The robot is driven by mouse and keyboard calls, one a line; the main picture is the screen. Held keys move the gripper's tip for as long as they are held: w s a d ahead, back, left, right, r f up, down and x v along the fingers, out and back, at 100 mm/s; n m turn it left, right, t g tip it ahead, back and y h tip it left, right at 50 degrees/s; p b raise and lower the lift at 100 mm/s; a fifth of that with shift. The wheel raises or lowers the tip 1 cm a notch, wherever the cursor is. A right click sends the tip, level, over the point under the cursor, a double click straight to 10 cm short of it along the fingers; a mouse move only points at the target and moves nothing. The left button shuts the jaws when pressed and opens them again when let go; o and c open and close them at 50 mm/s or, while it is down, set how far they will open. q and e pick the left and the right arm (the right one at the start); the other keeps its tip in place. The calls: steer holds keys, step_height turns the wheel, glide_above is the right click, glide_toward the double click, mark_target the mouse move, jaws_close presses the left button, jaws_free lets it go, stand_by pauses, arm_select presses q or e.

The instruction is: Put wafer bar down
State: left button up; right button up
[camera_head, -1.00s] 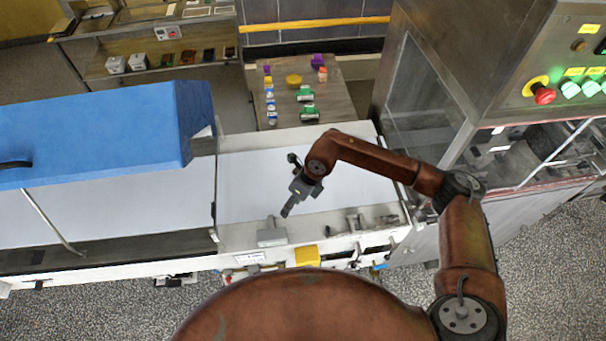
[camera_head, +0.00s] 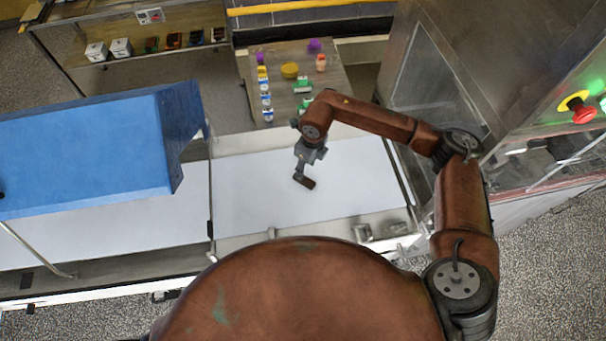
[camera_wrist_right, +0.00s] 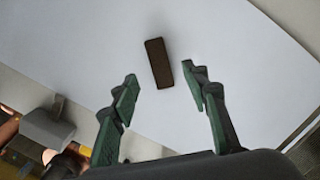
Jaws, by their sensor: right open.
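The wafer bar, a dark brown block (camera_wrist_right: 158,63), lies on the white belt (camera_wrist_right: 225,40) in the right wrist view. It is just beyond my right gripper's fingertips, in line with the gap between them, and I see no finger touching it. My right gripper (camera_wrist_right: 160,76) is open, with its green fingers on either side of the gap. In the head view the bar (camera_head: 305,182) shows on the belt (camera_head: 255,195) right at the tip of my right gripper (camera_head: 299,174). My left gripper is not in view.
A blue hood (camera_head: 90,150) covers the belt's left part. A steel cabinet (camera_head: 490,70) with a red button stands at the right. A small table (camera_head: 335,85) with several coloured items is behind the belt. The belt around the bar is clear.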

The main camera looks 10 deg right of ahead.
mark_target(304, 180)
steer(key=shift+s+a+f, duration=0.1)
steer(key=shift+f, duration=0.7)
step_height(304, 180, down, 5)
steer(key=p, duration=0.2)
steer(key=shift+f+p, duration=0.1)
steer(key=shift+p, duration=0.25)
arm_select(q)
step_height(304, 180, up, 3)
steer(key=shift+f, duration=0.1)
arm_select(e)
steer(key=shift+f, duration=0.35)
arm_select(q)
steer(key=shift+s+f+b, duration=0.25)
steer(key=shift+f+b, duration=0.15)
arm_select(e)
steer(key=shift+f, duration=0.2)
steer(key=c, duration=0.9)
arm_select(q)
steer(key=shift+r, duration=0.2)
arm_select(e)
steer(key=shift+r, duration=0.15)
steer(key=shift+c, duration=0.3)
